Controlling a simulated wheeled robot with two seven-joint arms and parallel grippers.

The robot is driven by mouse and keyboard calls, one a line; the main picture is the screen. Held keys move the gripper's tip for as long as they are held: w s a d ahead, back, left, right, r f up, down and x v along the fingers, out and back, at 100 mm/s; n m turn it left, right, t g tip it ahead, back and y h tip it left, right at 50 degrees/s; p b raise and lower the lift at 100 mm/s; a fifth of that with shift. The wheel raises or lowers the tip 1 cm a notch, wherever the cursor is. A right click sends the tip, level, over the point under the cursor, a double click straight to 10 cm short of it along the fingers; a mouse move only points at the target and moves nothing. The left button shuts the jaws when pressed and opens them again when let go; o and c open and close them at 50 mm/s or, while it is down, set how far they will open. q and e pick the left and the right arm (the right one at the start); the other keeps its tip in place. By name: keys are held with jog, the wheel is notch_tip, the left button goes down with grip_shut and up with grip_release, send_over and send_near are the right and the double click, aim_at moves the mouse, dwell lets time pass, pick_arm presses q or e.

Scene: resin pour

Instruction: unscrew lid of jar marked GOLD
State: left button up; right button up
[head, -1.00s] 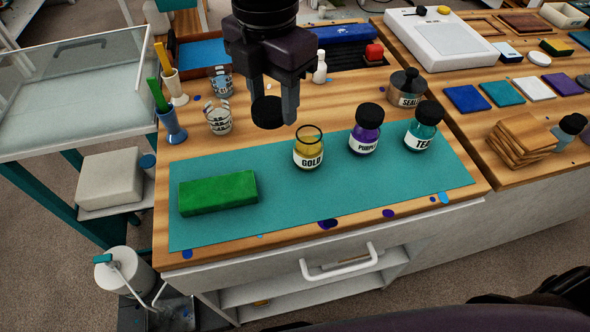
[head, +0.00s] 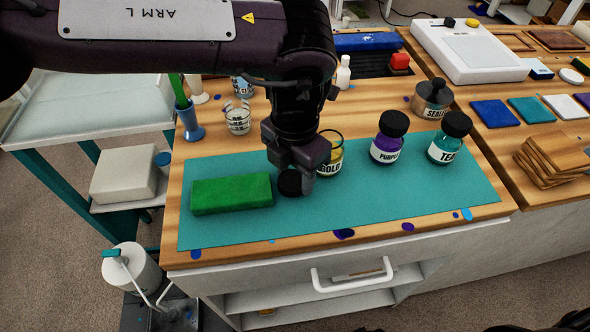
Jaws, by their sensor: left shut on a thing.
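The jar marked GOLD (head: 331,168) stands upright and uncapped on the teal mat (head: 340,215), its open rim showing and its left side partly hidden by my gripper. My left gripper (head: 299,184) reaches down just left of the jar. It is shut on the black lid (head: 289,183), low over the mat between the jar and the green block (head: 232,193). I cannot tell whether the lid touches the mat. My right gripper is out of view.
The capped PURPLE jar (head: 388,140) and teal jar (head: 450,141) stand to the right, with the SEALER tin (head: 432,99) behind. A measuring cup (head: 237,118) and blue vase (head: 188,122) stand at the back left. The front of the mat is clear.

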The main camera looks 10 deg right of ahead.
pick_arm(q)
jog(key=shift+f, duration=0.2)
jog(key=o, duration=0.8)
jog(key=shift+r, duration=0.1)
jog(key=shift+o, duration=1.4)
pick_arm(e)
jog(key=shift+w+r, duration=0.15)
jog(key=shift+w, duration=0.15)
